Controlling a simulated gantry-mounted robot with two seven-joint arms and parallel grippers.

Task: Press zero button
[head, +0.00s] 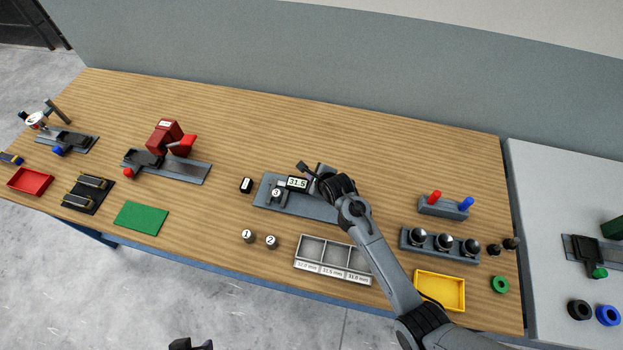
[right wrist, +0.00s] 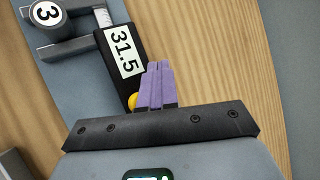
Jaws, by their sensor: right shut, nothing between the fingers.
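A gauge with a black display housing reading 31.5 (head: 297,183) stands on a grey base (head: 262,195) near the middle of the table. Its display also shows in the right wrist view (right wrist: 123,52). A cylinder marked 3 (head: 276,192) sits at the gauge's jaws. A yellow button (right wrist: 132,101) shows at the housing's lower end, partly hidden by my right gripper. My right gripper (right wrist: 158,68) is shut and empty, its purple fingers beside the housing and button; whether they touch cannot be told. A dark tip at the head view's bottom edge seems to be my left gripper (head: 190,344), mostly cut off.
Cylinders marked 1 (head: 247,236) and 2 (head: 271,241) stand before the gauge. A grey sorting tray (head: 300,248) with labelled compartments is near the front edge. A yellow tray (head: 418,291) lies right of my right arm.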

